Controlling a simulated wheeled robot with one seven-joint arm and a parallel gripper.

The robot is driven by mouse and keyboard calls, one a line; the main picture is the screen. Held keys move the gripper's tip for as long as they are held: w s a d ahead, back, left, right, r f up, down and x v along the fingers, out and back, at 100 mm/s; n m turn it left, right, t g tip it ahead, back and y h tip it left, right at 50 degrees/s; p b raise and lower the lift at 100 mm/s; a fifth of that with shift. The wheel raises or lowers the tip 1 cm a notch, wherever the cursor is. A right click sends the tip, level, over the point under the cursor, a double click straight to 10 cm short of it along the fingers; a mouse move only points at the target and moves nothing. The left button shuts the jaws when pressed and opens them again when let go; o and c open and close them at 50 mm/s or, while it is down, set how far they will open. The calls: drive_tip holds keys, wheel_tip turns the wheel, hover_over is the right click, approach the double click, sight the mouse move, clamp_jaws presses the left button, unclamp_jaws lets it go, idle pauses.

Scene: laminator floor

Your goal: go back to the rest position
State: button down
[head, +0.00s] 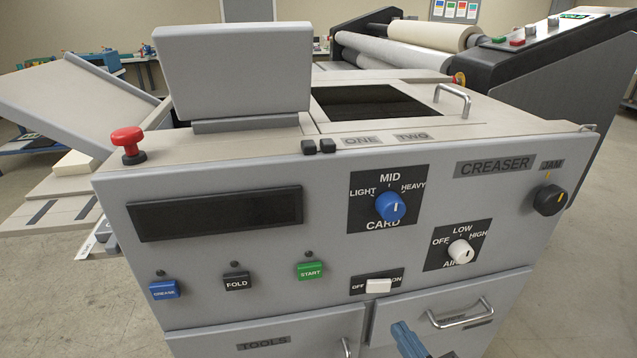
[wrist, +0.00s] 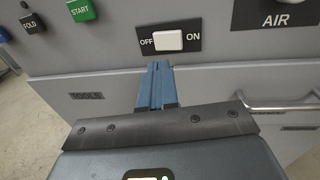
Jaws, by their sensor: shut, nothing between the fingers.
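My gripper (head: 404,334) shows at the bottom edge of the head view, in front of the creaser (head: 225,250) and below its white OFF/ON rocker switch (head: 378,286). In the wrist view my gripper (wrist: 157,66) has its blue fingers together and empty, with the tips just under the rocker switch (wrist: 168,40). Whether the tips touch the panel cannot be told. The rest of my arm is out of the head view.
Drawer handles stick out low on the front, one at the right (head: 466,315). The blue CARD knob (head: 390,206), white AIR knob (head: 460,251) and black JAM knob (head: 550,199) protrude above. A red mushroom button (head: 127,140) stands on the top left. Open floor shows left.

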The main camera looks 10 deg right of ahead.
drive_tip(key=s+f+n+g+h, duration=0.3)
drive_tip(key=s+n, duration=1)
drive_tip(key=s, duration=0.5)
drive_tip(key=s+d+r+n, duration=0.1)
drive_tip(key=s+r+n, duration=1.1)
drive_tip(key=n, duration=0.8)
drive_tip(key=s, duration=0.2)
drive_tip(key=shift+s+d+r+n, duration=0.15)
drive_tip(key=shift+s+r+n, duration=0.15)
drive_tip(key=shift+s+n, duration=0.1)
drive_tip(key=c, duration=1.8)
unclamp_jaws()
